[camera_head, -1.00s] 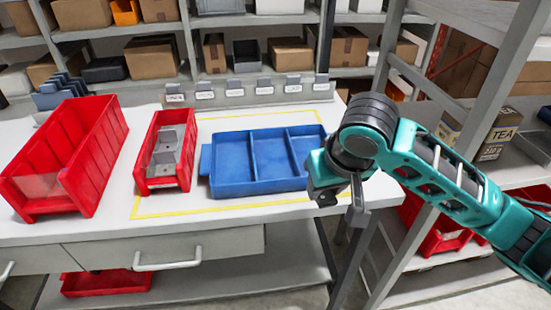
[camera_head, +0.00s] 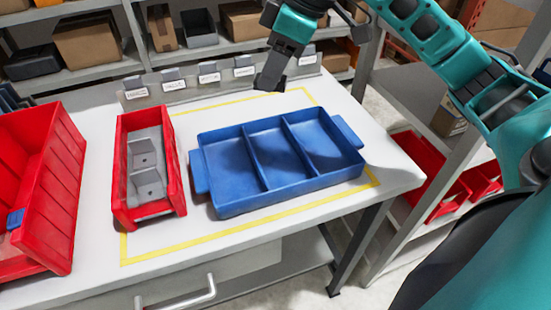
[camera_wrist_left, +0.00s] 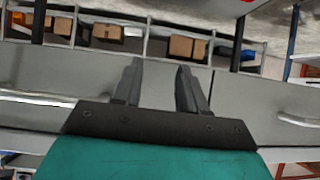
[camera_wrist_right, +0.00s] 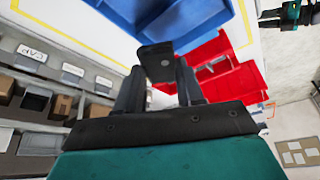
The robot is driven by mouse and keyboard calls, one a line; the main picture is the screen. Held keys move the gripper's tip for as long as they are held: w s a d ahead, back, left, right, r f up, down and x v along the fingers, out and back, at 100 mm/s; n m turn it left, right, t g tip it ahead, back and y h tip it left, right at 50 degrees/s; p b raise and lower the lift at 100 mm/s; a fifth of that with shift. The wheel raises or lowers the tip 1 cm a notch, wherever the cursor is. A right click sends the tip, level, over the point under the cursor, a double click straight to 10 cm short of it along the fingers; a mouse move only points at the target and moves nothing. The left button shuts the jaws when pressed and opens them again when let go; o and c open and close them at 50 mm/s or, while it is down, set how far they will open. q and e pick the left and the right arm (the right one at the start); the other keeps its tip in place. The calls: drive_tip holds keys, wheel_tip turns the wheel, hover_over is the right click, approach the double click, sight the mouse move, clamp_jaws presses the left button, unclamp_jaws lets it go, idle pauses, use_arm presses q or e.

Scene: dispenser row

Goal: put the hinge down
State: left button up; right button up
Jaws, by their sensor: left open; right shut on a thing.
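My right gripper (camera_head: 279,62) is shut on the hinge, a small dark grey piece (camera_head: 270,78). It is held behind the blue three-compartment tray (camera_head: 228,207), above the back of the table. In the right wrist view the hinge (camera_wrist_right: 155,60) sits between the fingertips, with a small hole in its face. The tray's compartments look empty. My left gripper (camera_wrist_left: 158,75) is open and empty in the left wrist view, apart from the table items; it is not in the head view.
A narrow red bin (camera_head: 124,190) with grey parts (camera_head: 148,180) stands left of the tray. A larger red bin (camera_head: 60,170) holds a small blue piece (camera_head: 16,218). Yellow tape (camera_head: 240,231) outlines the tray area. Labelled holders (camera_head: 209,75) line the table's back edge.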

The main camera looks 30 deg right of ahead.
drive_tip(key=shift+s+d+r+n, duration=0.15)
drive_tip(key=shift+r+n, duration=0.1)
drive_tip(key=shift+r, duration=0.2)
drive_tip(key=shift+s+d+r+n, duration=0.1)
drive_tip(key=shift+r+n, duration=0.15)
drive_tip(key=shift+r, duration=0.15)
drive_tip(key=shift+s+d+r, duration=0.1)
drive_tip(key=b, duration=0.4)
hover_over(272, 160)
drive_tip(key=d, duration=0.1)
drive_tip(key=shift+n+g, duration=0.3)
drive_tip(key=f, duration=1.4)
drive_tip(key=shift+s+d+f, duration=0.1)
drive_tip(key=shift+s+f, duration=0.25)
drive_tip(key=shift+s, duration=0.05)
drive_tip(key=shift+f, duration=0.5)
wheel_tip(272, 160, down, 4)
drive_tip(key=shift+b, duration=0.3)
use_arm(q)
wheel_tip(272, 160, down, 5)
drive_tip(key=shift+s+r, duration=0.1)
drive_tip(key=shift+r, duration=0.05)
use_arm(e)
drive_tip(key=shift+r, duration=0.1)
drive_tip(key=o, duration=1)
use_arm(q)
drive_tip(key=shift+s, duration=0.2)
use_arm(e)
drive_tip(key=shift+o, duration=0.2)
